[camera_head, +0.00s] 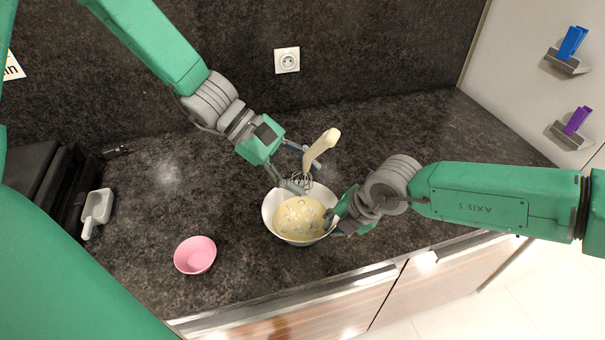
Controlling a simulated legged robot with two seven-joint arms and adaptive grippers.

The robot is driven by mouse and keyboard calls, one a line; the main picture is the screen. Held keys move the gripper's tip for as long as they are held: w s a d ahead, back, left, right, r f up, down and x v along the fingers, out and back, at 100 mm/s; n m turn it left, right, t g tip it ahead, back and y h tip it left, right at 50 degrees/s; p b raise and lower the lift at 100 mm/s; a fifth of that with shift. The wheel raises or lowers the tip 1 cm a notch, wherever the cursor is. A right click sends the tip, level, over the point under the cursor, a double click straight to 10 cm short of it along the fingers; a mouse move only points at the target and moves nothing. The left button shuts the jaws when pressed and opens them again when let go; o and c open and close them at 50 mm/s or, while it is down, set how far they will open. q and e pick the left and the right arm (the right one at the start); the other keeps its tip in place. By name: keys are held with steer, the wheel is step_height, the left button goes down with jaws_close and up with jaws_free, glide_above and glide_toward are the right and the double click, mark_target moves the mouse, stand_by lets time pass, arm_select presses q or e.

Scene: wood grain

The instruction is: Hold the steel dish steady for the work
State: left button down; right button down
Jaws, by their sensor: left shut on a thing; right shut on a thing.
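The steel dish (270,222) is a pale, shiny round bowl near the front edge of the counter. It stands upright and holds a yellow mixture with paler lumps. My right gripper (333,222) is shut on the right side of the dish's rim. A whisk (321,148) with a cream-coloured handle stands tilted over the dish, its wire end low at the back of the bowl. My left gripper (297,168) is shut on the whisk below its handle. I cannot tell whether the wires touch the mixture.
A pink bowl (195,255) stands left of the dish. A white scoop (97,210) lies at the far left beside a dark appliance (42,185). The wall has a socket (287,60). Blue (572,43) and purple (577,120) clips sit on holders at right. The counter behind is clear.

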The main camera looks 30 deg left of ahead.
arm_select(q)
steer(key=shift+f, duration=5.4)
steer(key=shift+a, duration=0.1)
